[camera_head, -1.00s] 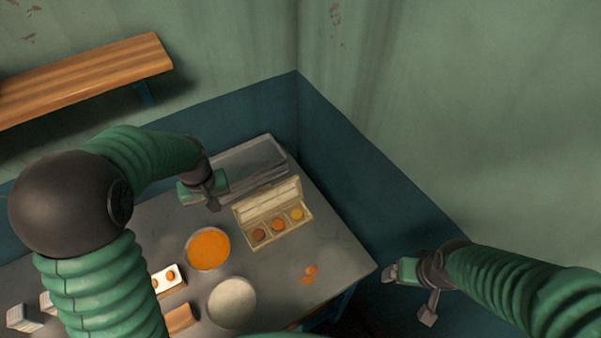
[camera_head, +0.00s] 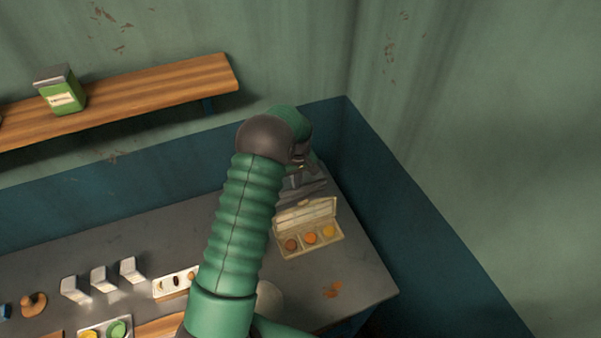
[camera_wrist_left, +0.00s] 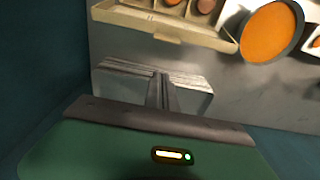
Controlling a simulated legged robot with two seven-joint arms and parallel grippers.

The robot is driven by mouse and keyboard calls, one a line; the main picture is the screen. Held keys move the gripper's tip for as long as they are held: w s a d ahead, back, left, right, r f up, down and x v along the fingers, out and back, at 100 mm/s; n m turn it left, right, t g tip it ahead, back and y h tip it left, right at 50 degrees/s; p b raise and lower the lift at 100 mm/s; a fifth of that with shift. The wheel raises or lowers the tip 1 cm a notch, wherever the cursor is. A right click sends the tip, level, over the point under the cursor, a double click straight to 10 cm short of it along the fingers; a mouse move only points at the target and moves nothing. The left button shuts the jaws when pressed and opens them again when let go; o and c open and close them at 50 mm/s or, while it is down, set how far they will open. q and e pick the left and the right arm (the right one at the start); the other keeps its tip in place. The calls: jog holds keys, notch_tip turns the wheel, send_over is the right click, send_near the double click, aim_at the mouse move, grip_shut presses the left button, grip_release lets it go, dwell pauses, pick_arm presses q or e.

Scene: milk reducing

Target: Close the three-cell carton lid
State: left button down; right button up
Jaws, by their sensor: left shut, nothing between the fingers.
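The three-cell carton (camera_head: 310,241) stands on the right part of the table, with a brown piece and two orange ones in its cells. Its lid (camera_head: 305,214) stands raised along the far side. In the left wrist view the carton (camera_wrist_left: 205,33) is at the top, its lid (camera_wrist_left: 160,22) edge towards my gripper. My left gripper (camera_head: 303,183) is behind the carton, partly hidden by my arm. In the left wrist view it (camera_wrist_left: 162,82) is shut and empty, with a gap between it and the lid. My right gripper is out of view.
An orange-filled bowl (camera_wrist_left: 268,33) is beside the carton in the left wrist view; my arm hides it in the head view. A pale round dish (camera_head: 269,299) is partly covered. Orange bits (camera_head: 332,290) lie near the front edge. The wall (camera_head: 365,180) is close behind.

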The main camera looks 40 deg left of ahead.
pick_arm(q)
jog(key=d+f+p, duration=0.1)
jog(key=s+d+p, duration=0.1)
jog(key=d+f+p, duration=0.1)
jog(key=shift+s+d+f, duration=0.2)
jog(key=shift+s+f, duration=0.1)
jog(key=shift+s, duration=0.1)
jog(key=shift+w+f, duration=0.1)
